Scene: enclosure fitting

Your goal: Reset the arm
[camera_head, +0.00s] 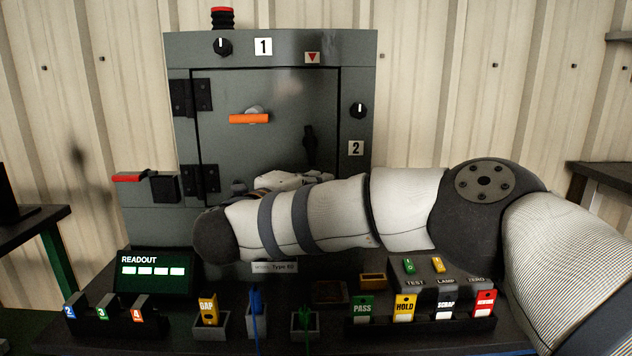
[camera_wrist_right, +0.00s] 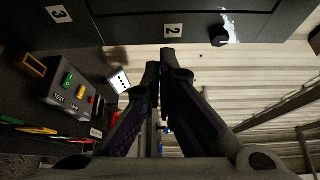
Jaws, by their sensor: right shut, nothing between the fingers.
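My right arm (camera_head: 330,215) comes in from the right across the front of the grey enclosure (camera_head: 277,46). It hides the enclosure's lower part. In the head view I cannot make out the fingers of my right gripper. In the right wrist view my right gripper (camera_wrist_right: 163,60) shows with its dark fingers together and nothing between them. The fingers appear apart from the enclosure, whose panel marked 2 (camera_wrist_right: 173,31) lies along the top of that view. My left gripper is not in view.
The enclosure door has an orange handle (camera_head: 249,118). A readout box (camera_head: 155,272) stands at left. A yellow GAP piece (camera_head: 208,307) and a button box (camera_head: 432,277) stand on the bench, with PASS (camera_head: 363,308), HOLD (camera_head: 404,306), SCRAP and red tags in front of the button box.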

